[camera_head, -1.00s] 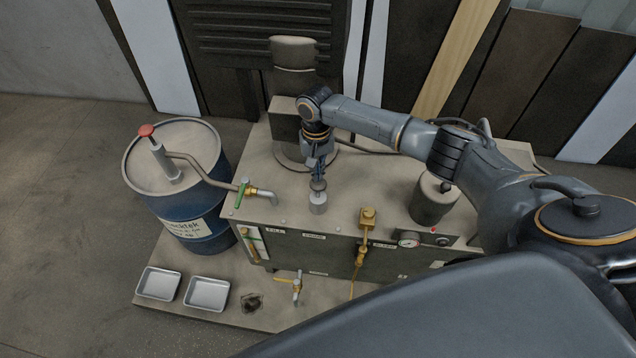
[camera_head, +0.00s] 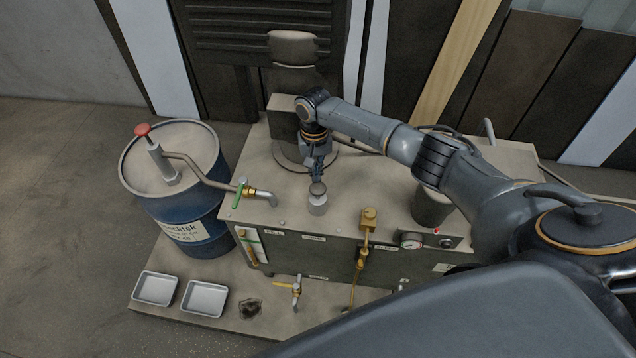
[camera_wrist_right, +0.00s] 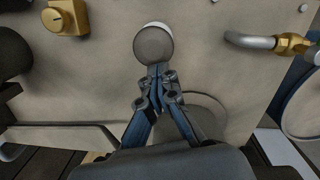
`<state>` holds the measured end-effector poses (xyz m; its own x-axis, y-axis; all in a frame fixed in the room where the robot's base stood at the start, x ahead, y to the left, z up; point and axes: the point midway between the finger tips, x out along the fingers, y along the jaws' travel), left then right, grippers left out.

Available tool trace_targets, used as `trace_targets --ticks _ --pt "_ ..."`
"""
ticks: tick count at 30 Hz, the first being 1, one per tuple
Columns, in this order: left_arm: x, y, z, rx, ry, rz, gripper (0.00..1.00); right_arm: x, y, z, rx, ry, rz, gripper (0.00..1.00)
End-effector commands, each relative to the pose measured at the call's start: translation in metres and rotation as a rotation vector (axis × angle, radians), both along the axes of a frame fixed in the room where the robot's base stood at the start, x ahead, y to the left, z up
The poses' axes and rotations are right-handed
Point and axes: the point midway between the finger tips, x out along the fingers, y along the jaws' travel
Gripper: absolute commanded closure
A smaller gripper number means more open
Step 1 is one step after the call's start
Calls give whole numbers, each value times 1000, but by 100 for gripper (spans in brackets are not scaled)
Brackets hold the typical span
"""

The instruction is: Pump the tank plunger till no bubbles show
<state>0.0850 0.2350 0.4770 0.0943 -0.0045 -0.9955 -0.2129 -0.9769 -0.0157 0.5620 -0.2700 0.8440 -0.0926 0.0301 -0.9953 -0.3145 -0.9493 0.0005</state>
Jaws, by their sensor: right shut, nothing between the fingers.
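The tank plunger (camera_head: 317,199) is a short pale cylinder with a round grey knob, standing on top of the tank (camera_head: 370,233) near its front edge. In the right wrist view its round knob (camera_wrist_right: 154,43) shows just beyond my fingertips. My right gripper (camera_head: 318,178) is shut and empty, pointing down at the knob from behind. In the right wrist view my closed fingers (camera_wrist_right: 157,72) meet at the knob's edge; I cannot tell whether they touch it. My left gripper is not in view. No bubbles can be made out.
A blue drum (camera_head: 190,222) with a red-knobbed hand pump (camera_head: 143,130) stands left of the tank. Two metal trays (camera_head: 204,298) lie on the base at front left.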

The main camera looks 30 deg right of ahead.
Motion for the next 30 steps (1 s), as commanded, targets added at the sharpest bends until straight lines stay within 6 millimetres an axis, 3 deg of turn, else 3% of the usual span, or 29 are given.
trace_targets --ticks 14,30 --pt "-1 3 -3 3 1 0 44 7 -3 9 1 -1 -1 100" --pt "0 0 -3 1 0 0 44 19 -6 107 1 -1 0 100"
